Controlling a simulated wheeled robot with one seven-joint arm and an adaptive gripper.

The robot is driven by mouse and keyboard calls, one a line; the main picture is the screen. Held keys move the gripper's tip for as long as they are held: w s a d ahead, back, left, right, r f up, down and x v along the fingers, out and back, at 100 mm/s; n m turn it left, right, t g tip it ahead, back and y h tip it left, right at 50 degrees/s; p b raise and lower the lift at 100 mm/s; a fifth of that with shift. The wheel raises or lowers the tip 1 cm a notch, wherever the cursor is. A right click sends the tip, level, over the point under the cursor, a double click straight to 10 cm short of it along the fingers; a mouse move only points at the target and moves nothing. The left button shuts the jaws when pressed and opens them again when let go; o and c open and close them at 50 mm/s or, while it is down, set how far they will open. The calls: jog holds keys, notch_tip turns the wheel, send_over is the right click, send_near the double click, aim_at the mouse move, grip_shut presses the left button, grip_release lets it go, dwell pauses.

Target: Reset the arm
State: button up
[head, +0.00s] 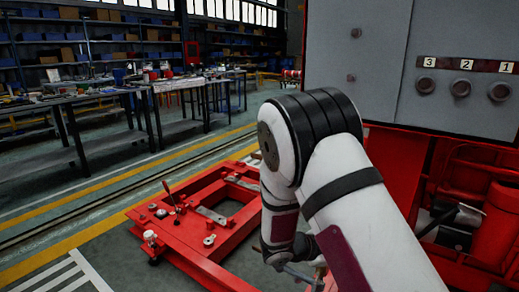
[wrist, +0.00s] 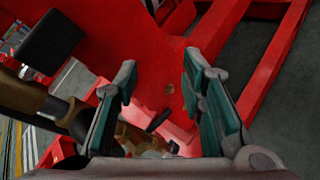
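My gripper (wrist: 160,66) shows in the wrist view with its two teal-padded fingers apart and nothing held between them. Red painted metal lies beyond the fingertips; I cannot tell how far off it is. In the head view my white arm is bent and comes down in front of the red frame (head: 207,226). My gripper is mostly hidden there behind the arm, low in the picture.
A grey control cabinet (head: 375,55) with knobs marked 3, 2, 1 stands close on the right, above red machinery (head: 495,222). A small lever (head: 170,193) rises from the red frame. Workbenches (head: 60,103) stand at left; the floor between is clear.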

jog(key=s+d+r+m+g+y, duration=0.25)
jog(key=s+r+m, duration=0.25)
jog(key=s+r, duration=0.4)
jog(key=s+d+r+m+g+y, duration=0.2)
jog(key=s+r+m+g+y, duration=0.15)
jog(key=s+r+m, duration=0.6)
jog(key=s+a+m+t+y, duration=0.1)
jog(key=s+a+y, duration=0.35)
jog(key=s, duration=0.65)
jog(key=s+a+t+y, duration=0.1)
jog(key=s+a+y, duration=0.2)
jog(key=s+a, duration=0.55)
jog(key=s+d+r+t+p, duration=0.1)
jog(key=r+p, duration=1.3)
jog(key=r, duration=0.1)
jog(key=s+d+r+t+p, duration=0.1)
jog(key=d+r+t+p, duration=0.1)
jog(key=r+p, duration=1.2)
jog(key=shift+s+d+r, duration=0.25)
jog(key=shift+r, duration=0.45)
jog(key=shift+f+h, duration=0.1)
jog(key=shift+h, duration=0.15)
